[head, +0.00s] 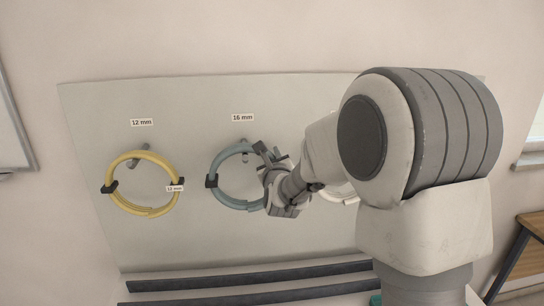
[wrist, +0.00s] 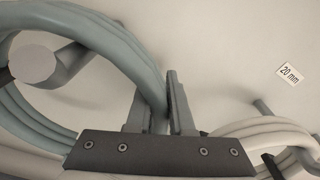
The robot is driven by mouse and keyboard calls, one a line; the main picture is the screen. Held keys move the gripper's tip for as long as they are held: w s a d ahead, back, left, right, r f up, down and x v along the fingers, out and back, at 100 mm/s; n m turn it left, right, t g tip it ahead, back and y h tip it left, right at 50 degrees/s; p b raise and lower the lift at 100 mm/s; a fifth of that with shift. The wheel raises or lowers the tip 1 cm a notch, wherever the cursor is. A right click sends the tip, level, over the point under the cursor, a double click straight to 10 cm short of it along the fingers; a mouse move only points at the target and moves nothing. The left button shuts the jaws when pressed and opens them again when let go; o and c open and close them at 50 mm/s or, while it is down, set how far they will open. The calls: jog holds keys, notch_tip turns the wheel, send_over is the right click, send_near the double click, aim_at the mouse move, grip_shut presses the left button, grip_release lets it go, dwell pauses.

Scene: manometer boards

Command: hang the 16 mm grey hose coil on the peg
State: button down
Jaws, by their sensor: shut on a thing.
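The 16 mm grey hose coil (head: 215,165) is a blue-grey ring in front of the board, under the "16 mm" label (head: 243,117). My gripper (head: 269,155) is at its upper right side. In the wrist view my gripper (wrist: 156,105) is shut on the hose (wrist: 140,55), one finger on each side. The grey 16 mm peg (head: 244,157) shows at the top of the ring. In the wrist view the peg's round end (wrist: 35,65) shows inside the ring's opening, its shaft running back behind the hose. I cannot tell whether the hose touches the peg.
A yellow coil (head: 112,165) tagged "12 mm" is around the left peg (head: 133,163). A white coil (wrist: 265,130) is to the right, near the "20 mm" label (wrist: 290,74), mostly behind my arm in the head view. Dark rails (head: 250,279) run below the board (head: 90,130).

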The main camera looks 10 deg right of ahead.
dwell(0.4)
jog(key=c, duration=0.8)
grip_release()
jog(key=shift+o, duration=0.4)
jog(key=shift+s, duration=0.1)
jog(key=s+r+b, duration=0.1)
jog(key=s+b, duration=0.2)
jog(key=s, duration=1.4)
jog(key=s+d+f+n+g, duration=0.1)
jog(key=s+f+n+g, duration=0.1)
jog(key=s+n+g, duration=0.2)
jog(key=s+d+f+n+g, duration=0.2)
jog(key=s+n+g, duration=0.2)
jog(key=s+n, duration=0.7)
jog(key=s+d+f+n+g, duration=0.2)
jog(key=s+n, duration=0.5)
jog(key=n, duration=0.9)
jog(key=shift+s+f+n+g, duration=0.4)
jog(key=shift+f+g, duration=0.05)
jog(key=shift+g, duration=0.45)
